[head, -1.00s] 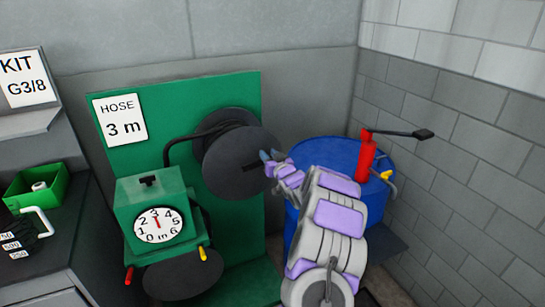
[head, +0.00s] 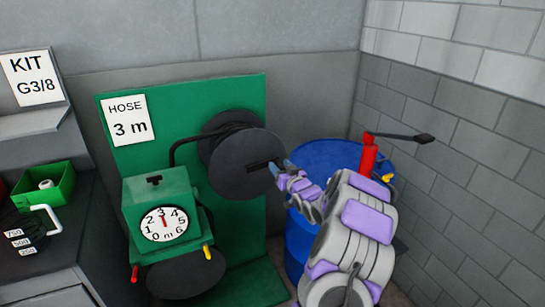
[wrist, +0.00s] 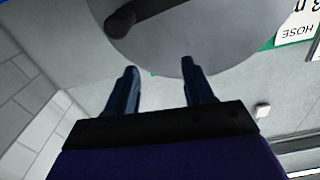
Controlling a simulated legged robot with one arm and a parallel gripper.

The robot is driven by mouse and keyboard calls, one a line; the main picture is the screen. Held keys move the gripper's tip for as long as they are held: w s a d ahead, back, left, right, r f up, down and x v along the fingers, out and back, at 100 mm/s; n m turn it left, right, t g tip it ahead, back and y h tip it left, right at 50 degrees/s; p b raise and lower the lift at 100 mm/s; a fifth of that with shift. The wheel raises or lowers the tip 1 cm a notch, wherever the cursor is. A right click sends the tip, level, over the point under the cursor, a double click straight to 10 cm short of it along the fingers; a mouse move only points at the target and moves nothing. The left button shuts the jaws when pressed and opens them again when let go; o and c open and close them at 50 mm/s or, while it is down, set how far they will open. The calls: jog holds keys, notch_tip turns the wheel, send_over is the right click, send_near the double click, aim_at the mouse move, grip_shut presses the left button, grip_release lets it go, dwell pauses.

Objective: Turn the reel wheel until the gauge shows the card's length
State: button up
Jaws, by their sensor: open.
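The reel wheel (head: 243,166) is a dark disc with a black crank handle (head: 262,165), mounted on the green panel (head: 180,105). The card (head: 125,121) on the panel reads "HOSE 3 m". My gripper (head: 278,169) is beside the right edge of the wheel, close to the handle. In the wrist view my gripper (wrist: 160,78) is open with nothing between its fingers, and the grey wheel disc (wrist: 180,35) lies beyond the fingertips.
A blue drum (head: 300,240) with a red pump (head: 368,160) stands right of the reel, behind my arm. A green bin (head: 45,188) sits on the left bench below a "KIT G3/8" sign (head: 31,77). A brick wall closes the right side.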

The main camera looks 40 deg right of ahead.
jog(key=d+p+v, duration=0.1)
jog(key=v, duration=0.9)
jog(key=shift+s+f, duration=0.2)
jog(key=shift+f, duration=0.05)
dwell(1.1)
